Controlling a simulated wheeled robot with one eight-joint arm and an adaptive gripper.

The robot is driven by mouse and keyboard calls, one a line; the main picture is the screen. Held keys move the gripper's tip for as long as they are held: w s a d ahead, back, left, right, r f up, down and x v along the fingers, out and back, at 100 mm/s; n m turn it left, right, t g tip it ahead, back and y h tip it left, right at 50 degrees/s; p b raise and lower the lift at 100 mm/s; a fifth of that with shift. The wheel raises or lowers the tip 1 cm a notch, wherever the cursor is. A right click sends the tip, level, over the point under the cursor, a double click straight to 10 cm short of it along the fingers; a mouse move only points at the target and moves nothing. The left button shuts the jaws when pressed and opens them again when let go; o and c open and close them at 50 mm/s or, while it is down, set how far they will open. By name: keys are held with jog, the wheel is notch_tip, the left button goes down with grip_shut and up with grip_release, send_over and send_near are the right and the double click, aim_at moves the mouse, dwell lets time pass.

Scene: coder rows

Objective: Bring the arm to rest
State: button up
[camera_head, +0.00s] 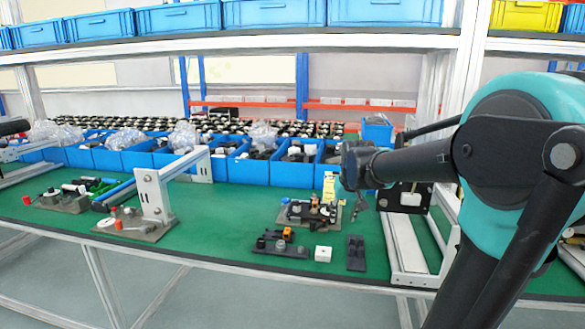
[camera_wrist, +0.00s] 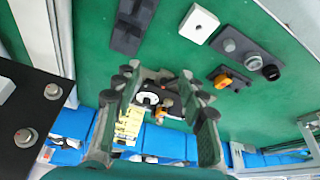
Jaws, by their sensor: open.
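My arm, teal and black, shows at the right of the head view, reaching left over the green workbench (camera_head: 225,225). Its dark wrist end is above the right part of the bench, and the fingers are hard to make out there. In the wrist view, my gripper (camera_wrist: 158,82) has its two dark fingers spread apart with nothing held between them. A fixture with dark and orange parts (camera_head: 308,214) stands on the bench below; it shows partly between and behind the fingers in the wrist view (camera_wrist: 160,98).
A white block (camera_head: 323,254), a black block (camera_head: 356,253) and a small fixture (camera_head: 280,244) lie near the bench's front edge. Blue bins (camera_head: 293,173) line the back. A white bracket (camera_head: 152,196) stands left. An upper shelf (camera_head: 250,43) crosses above. The middle bench is clear.

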jog(key=s+d+f, duration=0.3)
jog(key=s+f, duration=1.4)
jog(key=s, duration=0.4)
jog(key=shift+s+m, duration=0.15)
jog(key=shift+m, duration=0.15)
jog(key=shift+d, duration=0.1)
